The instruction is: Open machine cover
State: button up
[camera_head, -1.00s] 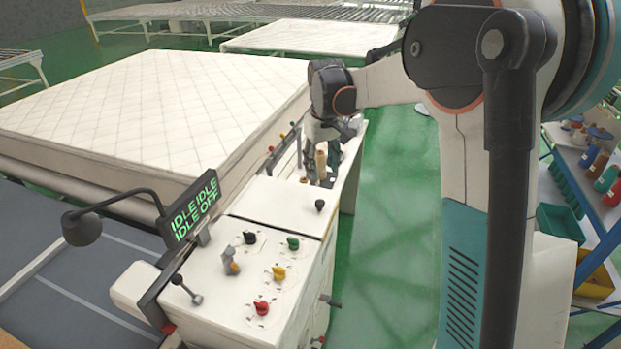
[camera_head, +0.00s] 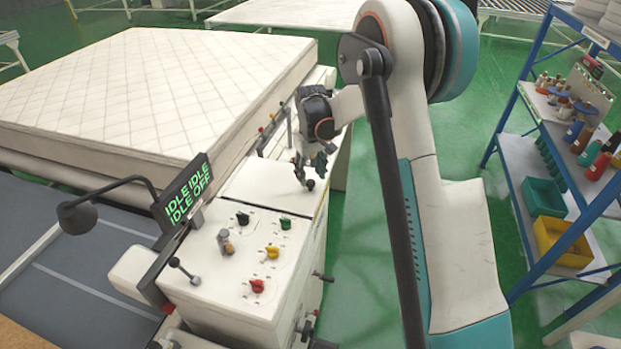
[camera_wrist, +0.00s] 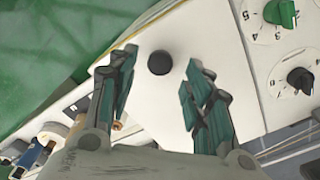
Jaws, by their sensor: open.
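The machine's white cover (camera_head: 262,184) is a flat panel behind the dial panel in the head view, and it lies closed. Its round black knob (camera_head: 309,185) stands near the right edge. In the wrist view the knob (camera_wrist: 160,62) sits between the tips of my gripper (camera_wrist: 158,75), a little beyond them, with a gap on both sides. My gripper (camera_head: 309,168) is open and empty over the cover. Whether the fingertips are level with the knob cannot be told.
The dial panel has black, green, yellow and red knobs (camera_head: 257,286). A display (camera_head: 188,200) reading IDLE and OFF and a lamp (camera_head: 77,216) stand left. A quilted mattress (camera_head: 150,90) lies behind. A blue-framed shelf (camera_head: 540,170) stands right, with green floor between.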

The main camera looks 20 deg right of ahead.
jog(key=shift+f, duration=1.45)
